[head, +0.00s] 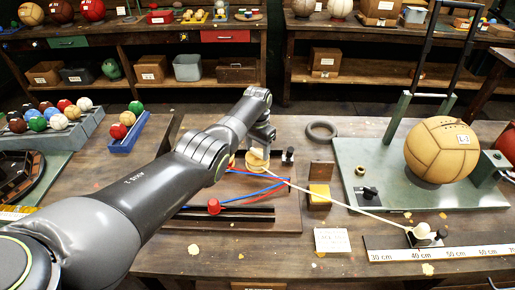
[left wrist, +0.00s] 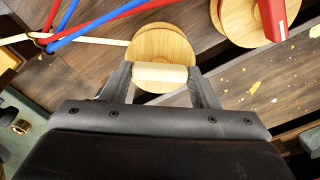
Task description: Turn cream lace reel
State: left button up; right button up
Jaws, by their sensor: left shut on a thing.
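The cream lace reel (head: 257,163) sits on the dark wooden board behind the red knob. In the left wrist view it shows as a round pale wooden disc (left wrist: 160,42) with a cream cylinder (left wrist: 160,73) in front of it. My left gripper (head: 258,150) is over the reel. In the left wrist view its two fingers (left wrist: 161,78) are shut on the cream cylinder, one at each end. The cream lace (head: 340,204) runs straight from the reel to a small clamp (head: 421,233) by the ruler. My right gripper is not in view.
Red and blue laces (head: 255,192) lie on the board beside the red knob (head: 214,206). A yellow block (head: 319,196) and a paper card (head: 332,240) are to the right. A stitched ball (head: 440,150) rests on a green stand (head: 375,180). A black ring (head: 321,131) lies behind.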

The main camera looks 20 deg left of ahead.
aim_at(258, 151)
pick_arm(q)
jog(key=shift+r, duration=0.1)
dwell(0.3)
jog(key=o, duration=1)
jog(key=shift+r, duration=0.4)
notch_tip(258, 151, up, 5)
jog(key=shift+r+p, duration=0.2)
jog(key=shift+p, duration=0.15)
notch_tip(258, 151, up, 11)
jog(key=shift+r+b, duration=0.1)
jog(key=shift+b, duration=1.1)
